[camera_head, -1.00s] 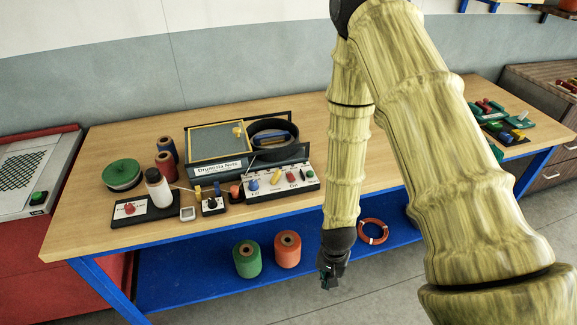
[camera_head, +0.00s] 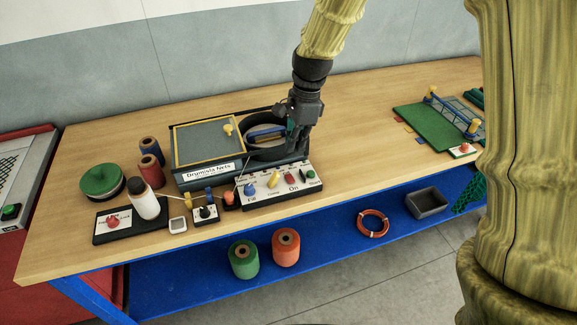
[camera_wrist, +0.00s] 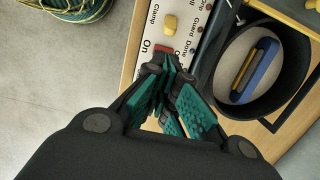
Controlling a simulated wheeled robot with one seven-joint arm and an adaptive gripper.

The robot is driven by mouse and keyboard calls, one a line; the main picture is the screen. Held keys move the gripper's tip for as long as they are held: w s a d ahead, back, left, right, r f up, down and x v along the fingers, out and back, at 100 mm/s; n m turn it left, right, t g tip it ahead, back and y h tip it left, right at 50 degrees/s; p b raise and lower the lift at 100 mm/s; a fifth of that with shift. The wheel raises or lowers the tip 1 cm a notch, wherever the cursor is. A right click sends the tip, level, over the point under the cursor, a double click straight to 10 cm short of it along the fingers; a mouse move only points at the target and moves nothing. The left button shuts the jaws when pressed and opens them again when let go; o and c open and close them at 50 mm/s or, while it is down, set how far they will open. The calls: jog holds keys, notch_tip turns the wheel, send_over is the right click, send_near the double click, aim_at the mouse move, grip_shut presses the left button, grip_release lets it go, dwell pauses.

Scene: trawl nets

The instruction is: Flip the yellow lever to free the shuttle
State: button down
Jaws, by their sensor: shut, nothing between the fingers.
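The yellow lever (camera_head: 273,179) stands on the white control panel (camera_head: 262,196), by the label Clamp, between a blue knob and a red one. It also shows in the wrist view (camera_wrist: 170,23), at the top. The shuttle (camera_head: 265,132), blue with a yellow part, lies inside the dark round drum (camera_head: 244,152) behind the panel. The wrist view shows the shuttle (camera_wrist: 255,72) more clearly. My gripper (camera_head: 291,139) is shut and empty, at the drum's right side above the panel. In the wrist view its tips (camera_wrist: 168,66) appear just below the red switch (camera_wrist: 165,48), apart from the lever.
A framed lid (camera_head: 205,146) with a yellow knob is left of the drum. A white bottle (camera_head: 145,200), spools (camera_head: 151,168) and small switch boxes stand further left. A green board (camera_head: 426,127) with yellow-topped posts is at the right. Between it and the panel the tabletop is clear.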

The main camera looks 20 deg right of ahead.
aim_at(274, 179)
dwell(0.3)
jog(key=shift+a+f+p, duration=0.25)
jog(key=shift+f+p, duration=0.15)
jog(key=shift+f, duration=1.25)
jog(key=shift+a+f+p, duration=0.3)
jog(key=shift+f+p, duration=0.1)
jog(key=shift+f, duration=1.25)
jog(key=shift+a+f+p, duration=0.25)
jog(key=shift+f+p, duration=0.15)
jog(key=shift+f, duration=1.25)
jog(key=shift+d+r, duration=0.1)
